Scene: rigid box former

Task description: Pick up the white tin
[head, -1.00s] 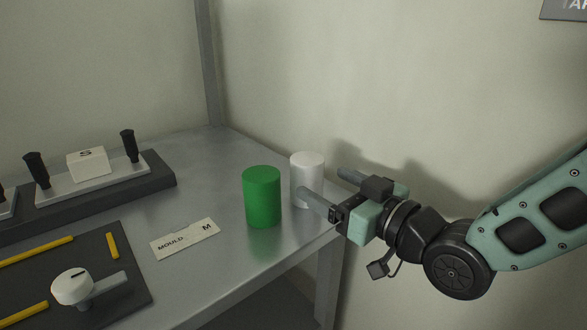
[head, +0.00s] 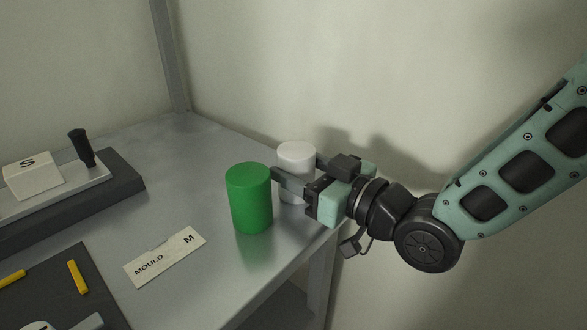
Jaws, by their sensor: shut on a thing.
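The white tin (head: 296,155) stands upright near the right edge of the metal table, behind and to the right of a green tin. My gripper (head: 296,172) reaches in from the right, with one finger in front of the white tin and the other behind it. It is shut on the white tin. The near finger and the green tin hide part of the white tin's lower side. I cannot tell any gap between the white tin and the table.
The green tin (head: 249,198) stands close to the near finger; I cannot tell if they touch. A label card reading MOULD M (head: 165,257) lies in front. A dark base (head: 122,180) with a white S block (head: 33,176) is at the left. The back of the table is clear.

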